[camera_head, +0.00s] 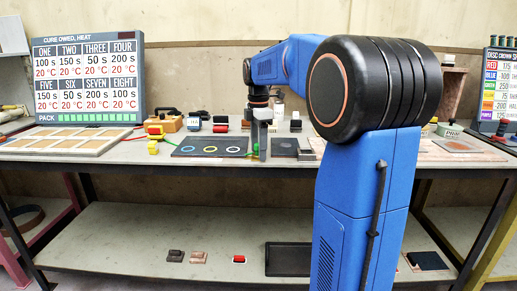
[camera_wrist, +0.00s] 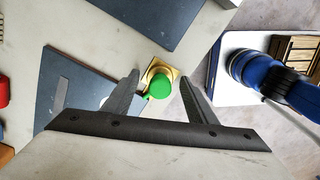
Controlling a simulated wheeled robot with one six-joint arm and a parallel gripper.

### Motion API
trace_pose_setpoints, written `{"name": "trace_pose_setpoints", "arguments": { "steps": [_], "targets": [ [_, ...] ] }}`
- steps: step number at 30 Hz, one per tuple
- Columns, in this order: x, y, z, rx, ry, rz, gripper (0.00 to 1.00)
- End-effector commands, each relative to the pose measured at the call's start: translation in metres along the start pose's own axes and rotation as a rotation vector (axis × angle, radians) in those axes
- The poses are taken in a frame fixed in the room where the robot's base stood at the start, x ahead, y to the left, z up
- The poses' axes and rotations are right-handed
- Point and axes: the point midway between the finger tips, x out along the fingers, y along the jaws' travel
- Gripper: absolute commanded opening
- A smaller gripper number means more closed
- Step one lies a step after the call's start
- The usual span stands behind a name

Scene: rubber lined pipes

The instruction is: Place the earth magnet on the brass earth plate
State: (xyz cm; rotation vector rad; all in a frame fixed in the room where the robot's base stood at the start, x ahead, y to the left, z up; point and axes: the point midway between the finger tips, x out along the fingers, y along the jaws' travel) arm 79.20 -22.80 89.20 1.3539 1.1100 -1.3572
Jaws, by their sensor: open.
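The green earth magnet (camera_wrist: 159,87) has a round top and sits over the square brass earth plate (camera_wrist: 148,72) in the wrist view. It appears to rest on the plate, whose edges show around it. My gripper (camera_wrist: 159,77) is open, with one dark finger on each side of the magnet and a visible gap to both. In the head view my gripper (camera_head: 261,152) points down at the bench, and a bit of green from the magnet (camera_head: 255,148) shows beside it. The plate is hard to make out there.
A yellow-and-red connector (camera_head: 154,138) is farther left. Pale panels (camera_head: 70,139) cover the bench's left end. The lower shelf holds small items.

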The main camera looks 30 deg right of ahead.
Motion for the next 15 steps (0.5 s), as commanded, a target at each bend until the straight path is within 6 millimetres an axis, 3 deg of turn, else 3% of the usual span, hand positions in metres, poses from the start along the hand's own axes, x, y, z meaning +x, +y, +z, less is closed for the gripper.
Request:
{"name": "trace_pose_setpoints", "arguments": {
  "steps": [5,15],
  "targets": [
    [-0.018,0.001,0.0,0.0,0.0,0.003,0.52],
    [-0.082,0.001,0.0,0.0,0.0,0.002,0.52]
  ]
}}
